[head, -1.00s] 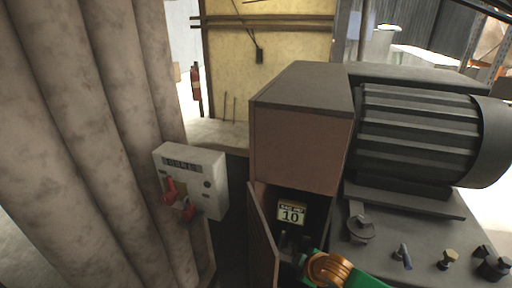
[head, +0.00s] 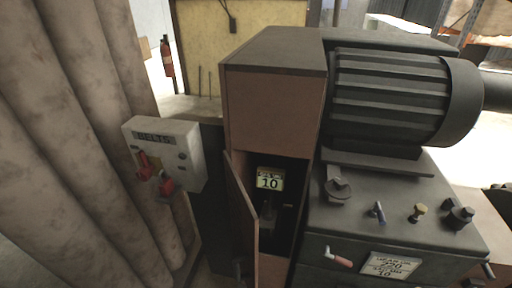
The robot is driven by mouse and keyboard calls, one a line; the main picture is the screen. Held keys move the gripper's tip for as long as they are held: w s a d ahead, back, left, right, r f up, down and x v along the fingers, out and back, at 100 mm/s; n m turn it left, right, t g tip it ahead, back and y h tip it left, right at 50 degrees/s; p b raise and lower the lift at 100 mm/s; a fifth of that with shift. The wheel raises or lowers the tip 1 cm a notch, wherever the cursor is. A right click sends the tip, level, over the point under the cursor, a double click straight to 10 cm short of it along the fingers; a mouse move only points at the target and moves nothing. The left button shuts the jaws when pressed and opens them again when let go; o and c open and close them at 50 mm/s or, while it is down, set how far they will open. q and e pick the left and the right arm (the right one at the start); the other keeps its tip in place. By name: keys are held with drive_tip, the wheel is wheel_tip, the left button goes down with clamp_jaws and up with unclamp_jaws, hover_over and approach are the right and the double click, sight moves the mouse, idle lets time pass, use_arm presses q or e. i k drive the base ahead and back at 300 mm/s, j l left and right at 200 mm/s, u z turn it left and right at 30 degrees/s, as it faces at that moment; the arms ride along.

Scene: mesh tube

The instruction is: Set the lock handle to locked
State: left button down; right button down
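Several handles show, and I cannot tell which one is the lock handle. A red-tipped handle (head: 338,257) sticks out from the front of the dark machine, beside a white label plate. A light grey switch box (head: 184,143) marked BELTS, at the left, carries two red handles; one (head: 143,165) is at its left and the other (head: 167,186) is lower and to the right. Neither gripper can be made out.
A brown cabinet (head: 274,113) stands in the middle with its narrow door (head: 241,212) open. A ribbed motor (head: 388,97) sits on the machine at right. Large pale pipes (head: 80,120) fill the left side.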

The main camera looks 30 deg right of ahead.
sight(347, 263)
drive_tip(key=z, duration=1.95)
